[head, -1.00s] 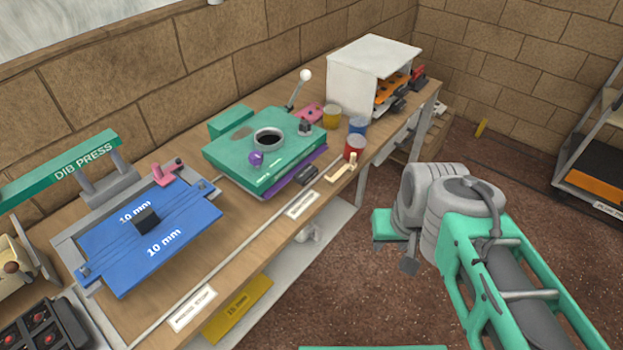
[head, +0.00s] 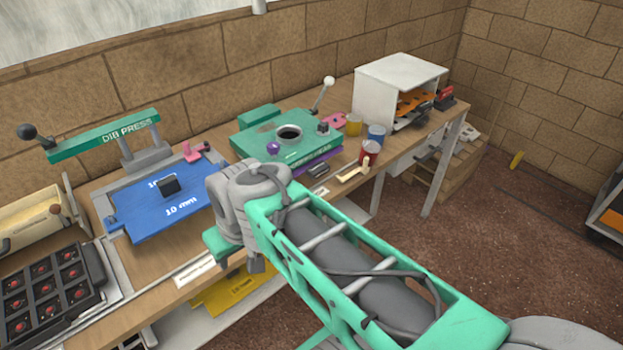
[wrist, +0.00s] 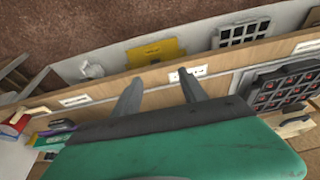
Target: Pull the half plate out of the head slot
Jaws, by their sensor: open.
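The blue plate (head: 140,215), marked 10 mm twice, lies in the grey frame of the DIB press, with a black block (head: 168,185) on its middle. My arm hides its right part. The green machine (head: 250,145) further back has a round dark hole, a purple knob (head: 273,147) and a purple layer (head: 318,164) at its lower edge. I cannot tell which piece is the half plate or which slot is the head slot. My gripper (wrist: 157,86) is open and empty in front of the bench, apart from both.
The green DIB press bar (head: 105,135) stands behind the blue plate. A black tray with red pieces (head: 45,290) is at left. A white box (head: 385,85), tins and a white-knobbed lever (head: 322,92) stand further back. A yellow plate (wrist: 155,52) lies on the lower shelf.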

